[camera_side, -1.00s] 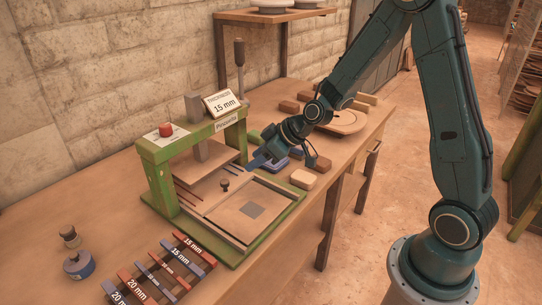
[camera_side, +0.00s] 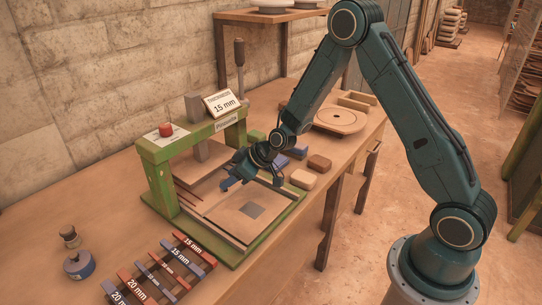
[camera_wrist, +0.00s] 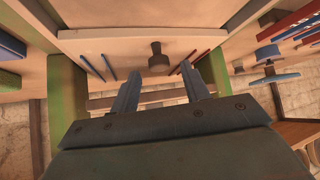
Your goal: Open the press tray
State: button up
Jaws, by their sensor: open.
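The press is a green frame (camera_side: 160,190) with a wooden tray (camera_side: 228,216) in its base. The tray is a flat pale board with a dark grey square on it. A dark knob (camera_wrist: 158,60) stands on the tray's edge; in the side view my gripper covers most of it. My gripper (camera_side: 229,184) is low over the tray at the knob. In the wrist view my open gripper (camera_wrist: 160,74) has one finger on each side of the knob's line, and the knob lies just beyond the fingertips. Nothing is held.
Red and blue spacer bars (camera_side: 160,270) lie at the front. Small blocks (camera_side: 303,179) and a round board (camera_side: 340,119) lie to the right.

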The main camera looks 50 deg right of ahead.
jog(key=shift+x, duration=1)
grip_shut()
